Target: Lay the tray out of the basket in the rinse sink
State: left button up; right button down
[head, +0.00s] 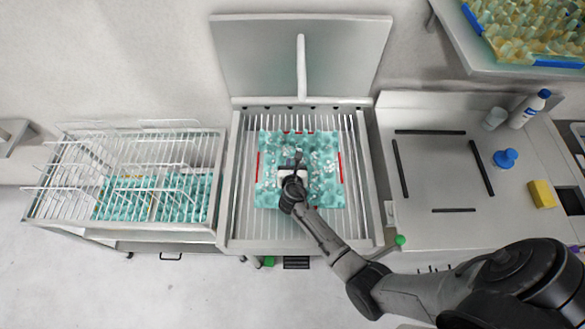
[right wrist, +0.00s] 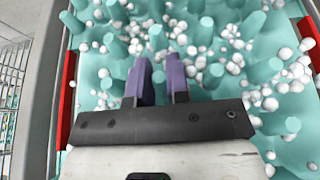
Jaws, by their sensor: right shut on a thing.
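The teal egg tray (head: 270,190) lies over the slatted rinse sink (head: 362,180), between red marks (head: 340,166). White foam beads cover much of it; they also show among the pegs of the tray in the right wrist view (right wrist: 95,70). My right gripper (head: 293,172) is over the middle of the tray, its fingers (right wrist: 159,78) close together among the pegs and shut on the tray. The exact part gripped is hidden. The wire basket (head: 60,165) at the left holds teal trays (head: 120,208). My left gripper is not in view.
A metal splash panel and a tap (head: 301,65) stand behind the sink. At the right, a steel counter (head: 440,170) has black corner strips, a blue-capped bottle (head: 530,108), a blue knob-like item (head: 506,158) and a yellow sponge (head: 541,194). A crate (head: 475,25) sits upper right.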

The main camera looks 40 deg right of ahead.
notch_tip(320, 180, down, 2)
jog(key=shift+f+b, duration=0.2)
jog(key=shift+b, duration=0.1)
jog(key=c, duration=1.1)
grip_release()
